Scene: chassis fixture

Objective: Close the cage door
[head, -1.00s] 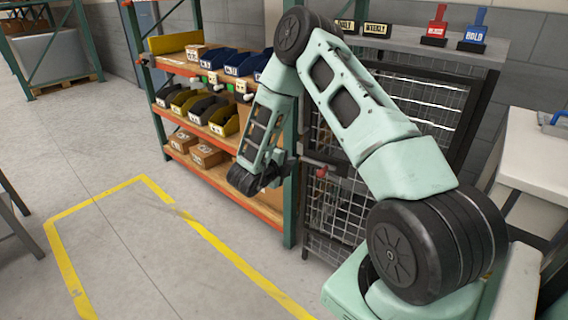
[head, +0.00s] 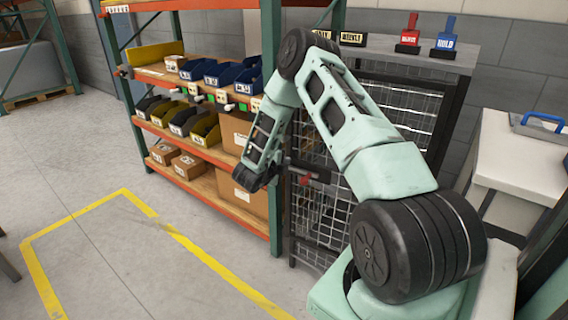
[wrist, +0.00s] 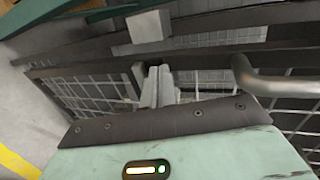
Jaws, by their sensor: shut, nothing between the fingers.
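The cage (head: 318,225) is a black-framed wire-mesh box behind my arm in the head view. Its mesh door (head: 400,104) has a dark frame and is partly hidden by my arm; I cannot tell how far it stands open. A red-marked latch (head: 305,179) shows on the front. My gripper (head: 279,174) is beside the latch, at the cage's left side. In the wrist view, the shut, empty fingers (wrist: 158,86) are close to a dark frame rail and mesh; contact is unclear. A grey bar handle (wrist: 280,85) is right of the fingers.
An orange-and-green shelf (head: 276,215) with bins and boxes stands directly left of the cage. Red and blue stamps (head: 445,35) stand on the cage top. A white cabinet (head: 520,155) is at the right. Yellow-taped floor (head: 180,235) in front is clear.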

